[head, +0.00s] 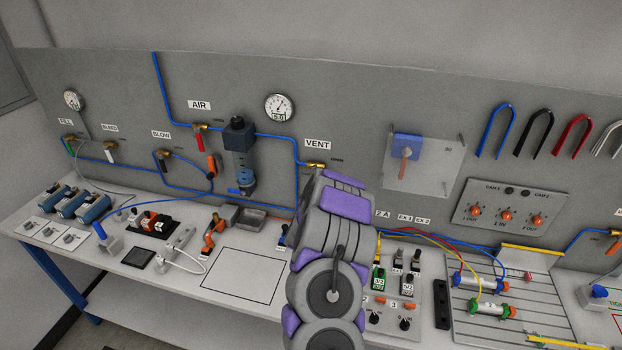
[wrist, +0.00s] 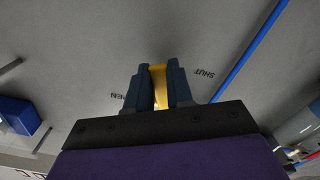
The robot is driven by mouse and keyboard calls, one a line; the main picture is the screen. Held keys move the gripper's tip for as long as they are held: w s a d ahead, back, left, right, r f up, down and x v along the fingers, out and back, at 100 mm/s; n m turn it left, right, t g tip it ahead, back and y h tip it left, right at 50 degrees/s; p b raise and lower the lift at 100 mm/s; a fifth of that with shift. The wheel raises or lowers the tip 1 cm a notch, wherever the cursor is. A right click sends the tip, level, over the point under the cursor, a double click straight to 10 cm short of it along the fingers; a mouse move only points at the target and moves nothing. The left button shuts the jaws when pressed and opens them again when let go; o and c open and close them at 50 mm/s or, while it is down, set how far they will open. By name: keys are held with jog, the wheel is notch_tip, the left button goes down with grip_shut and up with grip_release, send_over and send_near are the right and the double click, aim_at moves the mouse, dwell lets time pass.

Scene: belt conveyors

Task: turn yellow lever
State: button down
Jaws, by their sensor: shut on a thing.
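The yellow lever (wrist: 158,86) shows in the wrist view as a narrow yellow bar between the two dark fingers. My gripper (wrist: 158,82) is shut on it, with a finger on each side. Lettering that reads "SHUT" upside down is on the panel to the right of the fingers, and another partly hidden word is to their left. In the head view my grey and purple arm reaches up to the panel below the VENT label (head: 317,145). The arm hides the lever and my fingertips there; a brass valve fitting (head: 314,165) shows just above it.
A blue pipe (head: 297,180) runs down the panel just left of my arm. A filter unit (head: 240,155) hangs further left. A panel with a blue block and red handle (head: 405,150) is to the right. The bench below holds a switch box (head: 388,300) close to my arm.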

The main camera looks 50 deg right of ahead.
jog(key=r+n+p, duration=0.1)
jog(key=n+p, duration=0.2)
jog(key=s+d+r+n+p, duration=0.1)
jog(key=r+n+p, duration=0.1)
jog(key=n+p, duration=0.1)
jog(key=s+d+r+n+p, duration=0.1)
jog(key=r+n+p, duration=0.1)
jog(key=n+p, duration=0.1)
jog(key=shift+s+r+n, duration=0.15)
jog(key=shift+s+n, duration=0.1)
jog(key=shift+n, duration=0.15)
jog(key=shift+r+n, duration=0.7)
jog(key=shift+n, duration=0.6)
jog(key=shift+r, duration=0.15)
jog(key=c, duration=1.4)
grip_release()
jog(key=shift+o, duration=0.6)
jog(key=shift+s+a+r, duration=0.1)
jog(key=shift+s, duration=0.05)
jog(key=shift+o, duration=1.4)
jog(key=shift+s+f, duration=0.1)
jog(key=shift+f, duration=0.2)
